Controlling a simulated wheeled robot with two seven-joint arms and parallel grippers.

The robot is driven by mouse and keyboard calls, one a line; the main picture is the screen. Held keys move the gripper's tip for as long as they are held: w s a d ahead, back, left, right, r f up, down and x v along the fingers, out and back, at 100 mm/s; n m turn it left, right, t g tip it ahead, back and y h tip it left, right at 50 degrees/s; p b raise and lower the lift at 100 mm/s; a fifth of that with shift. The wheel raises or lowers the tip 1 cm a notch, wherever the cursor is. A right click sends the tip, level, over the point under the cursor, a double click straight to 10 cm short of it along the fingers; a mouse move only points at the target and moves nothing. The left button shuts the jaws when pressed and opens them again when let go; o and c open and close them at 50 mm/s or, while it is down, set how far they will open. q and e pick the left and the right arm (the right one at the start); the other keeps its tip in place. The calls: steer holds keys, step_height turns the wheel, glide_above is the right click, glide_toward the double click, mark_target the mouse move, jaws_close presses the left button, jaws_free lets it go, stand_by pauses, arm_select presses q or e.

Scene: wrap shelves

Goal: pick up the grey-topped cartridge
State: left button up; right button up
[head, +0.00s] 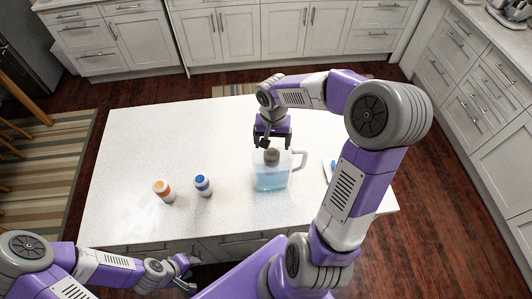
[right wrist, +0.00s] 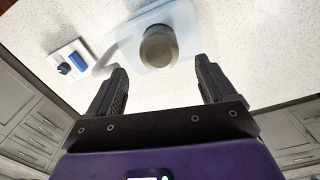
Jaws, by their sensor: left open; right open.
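The grey-topped cartridge (head: 271,178) is a clear, jug-like container with pale blue liquid, a handle on its right and a round grey-brown cap. It stands upright on the white island. The right wrist view shows its cap (right wrist: 159,46) just beyond the fingertips and its handle to the left. My right gripper (head: 269,142) is open and empty, just behind and above the cap. In the right wrist view its two fingers (right wrist: 161,72) are spread wider than the cap, which lies roughly centred between them. My left gripper (head: 187,272) is open and empty, off the island's front left edge.
An orange-capped white bottle (head: 164,191) and a blue-capped one (head: 203,185) stand left of the cartridge. A small white item with blue parts (right wrist: 69,63) lies on its handle side, partly hidden by my right arm in the head view. The island (head: 130,150) is clear at its back left.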

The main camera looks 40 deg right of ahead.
mark_target(272, 152)
steer(key=f, duration=0.6)
steer(key=shift+s+a, duration=0.15)
steer(key=shift+s, duration=0.05)
steer(key=c, duration=1.2)
